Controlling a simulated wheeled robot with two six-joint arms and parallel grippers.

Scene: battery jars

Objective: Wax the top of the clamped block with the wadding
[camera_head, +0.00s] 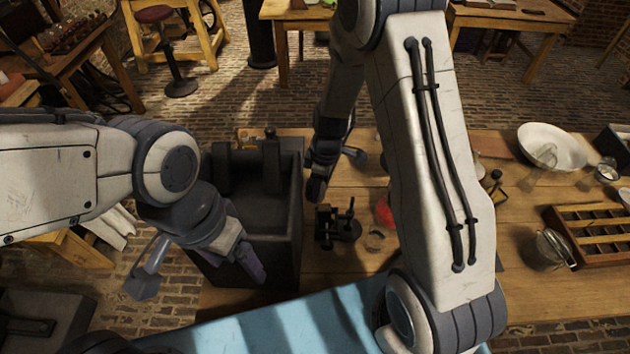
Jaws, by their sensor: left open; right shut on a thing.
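My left gripper (250,264) is open, low over the front wall of a dark open box on the bench, and I see nothing between its fingers. My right gripper (316,188) points down beside the right wall of that box, behind a small black clamp-like stand (338,226). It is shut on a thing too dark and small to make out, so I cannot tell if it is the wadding. I cannot pick out the clamped block or a wax container for certain. My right arm covers part of the bench.
The dark box (293,240) has upright posts inside. A glass jar (375,240) and a red object (385,212) stand right of the stand. A white bowl (551,147), a glass vessel (552,250) and a divided wooden tray (597,238) are at the right. Bare wood (350,272) shows in front.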

